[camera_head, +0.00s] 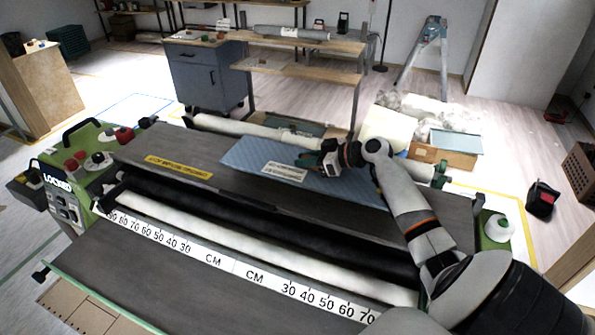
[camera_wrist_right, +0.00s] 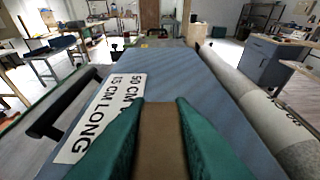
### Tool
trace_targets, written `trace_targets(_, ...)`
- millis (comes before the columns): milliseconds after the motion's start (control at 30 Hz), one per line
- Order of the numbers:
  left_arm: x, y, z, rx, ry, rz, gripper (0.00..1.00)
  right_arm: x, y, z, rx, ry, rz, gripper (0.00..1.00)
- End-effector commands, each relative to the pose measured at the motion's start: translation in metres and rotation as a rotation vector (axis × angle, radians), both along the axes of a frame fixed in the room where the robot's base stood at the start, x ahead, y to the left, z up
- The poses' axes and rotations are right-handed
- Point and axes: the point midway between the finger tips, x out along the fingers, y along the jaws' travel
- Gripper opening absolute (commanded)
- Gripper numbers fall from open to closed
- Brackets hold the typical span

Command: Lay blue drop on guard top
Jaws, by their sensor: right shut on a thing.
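The blue drop (camera_head: 258,156) is a flat blue sheet with a white printed label, in the head view over the right half of the guard top (camera_head: 150,145). The guard top is a dark grey panel with a yellow label. I cannot tell whether the sheet touches it everywhere. My right gripper (camera_head: 318,160) is at the sheet's far side, beside its label. In the wrist view the blue drop (camera_wrist_right: 190,75) stretches ahead, and the green fingers (camera_wrist_right: 160,125) are shut on a brown piece at its near end. My left gripper is not in view.
A pale roll (camera_head: 260,130) lies behind the guard top. A white roller (camera_head: 250,240) and a centimetre scale (camera_head: 230,262) run along the front. A green control box (camera_head: 65,190) stands at the left end. A white spool (camera_head: 498,228) sits at the right end.

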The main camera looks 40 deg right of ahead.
Motion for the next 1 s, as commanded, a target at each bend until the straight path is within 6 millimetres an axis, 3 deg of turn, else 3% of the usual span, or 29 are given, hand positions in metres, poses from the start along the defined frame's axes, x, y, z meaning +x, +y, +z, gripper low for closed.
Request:
trace_targets(67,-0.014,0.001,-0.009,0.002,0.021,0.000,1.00,0.000,0.000,-0.012,0.001,-0.002,-0.001,0.00)
trace_targets(167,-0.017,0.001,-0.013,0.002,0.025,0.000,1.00,0.000,0.000,-0.020,0.000,-0.002,-0.001,0.00)
trace_targets(400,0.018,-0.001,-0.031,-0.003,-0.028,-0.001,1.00,0.001,0.000,-0.059,0.001,-0.001,-0.001,0.00)
trace_targets(533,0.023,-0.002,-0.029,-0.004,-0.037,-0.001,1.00,0.001,0.000,-0.059,-0.002,-0.002,-0.001,0.00)
trace_targets(767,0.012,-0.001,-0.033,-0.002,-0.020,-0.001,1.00,0.001,0.000,-0.061,-0.002,-0.002,-0.001,0.00)
trace_targets(800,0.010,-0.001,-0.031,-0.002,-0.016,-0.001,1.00,0.000,0.000,-0.060,-0.001,-0.001,-0.001,0.26)
trace_targets(900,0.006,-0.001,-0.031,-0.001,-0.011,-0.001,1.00,0.000,0.000,-0.060,-0.001,-0.001,-0.001,0.42)
trace_targets(1000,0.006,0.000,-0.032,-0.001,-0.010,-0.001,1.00,0.000,0.000,-0.060,-0.001,-0.001,-0.001,0.42)
